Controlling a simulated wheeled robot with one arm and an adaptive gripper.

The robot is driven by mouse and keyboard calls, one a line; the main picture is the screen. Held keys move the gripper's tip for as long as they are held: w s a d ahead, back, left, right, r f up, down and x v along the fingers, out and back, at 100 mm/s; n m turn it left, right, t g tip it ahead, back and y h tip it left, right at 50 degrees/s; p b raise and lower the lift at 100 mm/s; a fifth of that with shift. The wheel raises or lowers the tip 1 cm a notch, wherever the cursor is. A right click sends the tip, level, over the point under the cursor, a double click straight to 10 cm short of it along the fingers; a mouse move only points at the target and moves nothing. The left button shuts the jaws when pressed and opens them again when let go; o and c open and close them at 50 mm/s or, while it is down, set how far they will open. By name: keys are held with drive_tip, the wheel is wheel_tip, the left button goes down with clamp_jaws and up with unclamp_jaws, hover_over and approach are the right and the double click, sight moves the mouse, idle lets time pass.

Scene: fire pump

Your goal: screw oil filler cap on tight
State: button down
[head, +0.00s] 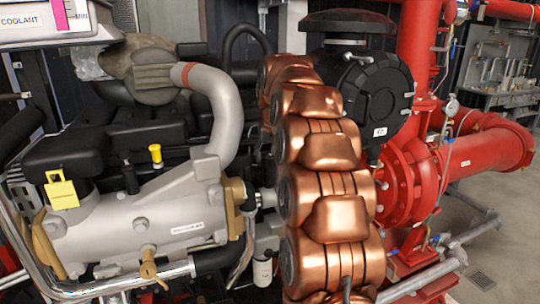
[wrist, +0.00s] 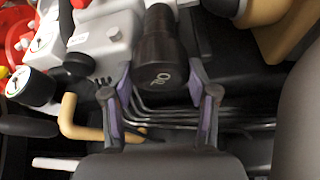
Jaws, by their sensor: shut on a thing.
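In the wrist view, the oil filler cap (wrist: 161,76) is a black round cap with pale lettering on its end face, at the end of a black cylindrical part running up the picture. My gripper (wrist: 160,88) has one purple-padded finger on each side of the cap and is shut on it. The cap lines up with the black part behind it; I cannot tell how tightly it is seated. In the head view, my copper-coloured arm fills the middle and hides my gripper and the cap.
The grey engine housing (head: 140,222) with a yellow tag (head: 61,192) is left of my arm. A red pump (head: 440,165) and black round housing (head: 375,95) are right. In the wrist view, a tan bent pipe (wrist: 72,122) and gauge (wrist: 18,82) lie left; thin metal lines run behind the fingers.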

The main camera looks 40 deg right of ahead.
drive_tip(key=shift+r, duration=0.1)
drive_tip(key=shift+m+h+b, duration=0.3)
drive_tip(key=shift+m+b, duration=0.15)
drive_tip(key=shift+m, duration=0.35)
drive_tip(key=shift+r+m+g+h, duration=0.1)
drive_tip(key=shift+m+g+h, duration=0.2)
drive_tip(key=shift+m, duration=0.6)
drive_tip(key=c, duration=0.6)
unclamp_jaws()
drive_tip(key=o, duration=0.4)
drive_tip(key=shift+c, duration=0.2)
drive_tip(key=shift+o, duration=0.2)
drive_tip(key=shift+a+b, duration=0.1)
drive_tip(key=shift+b, duration=0.2)
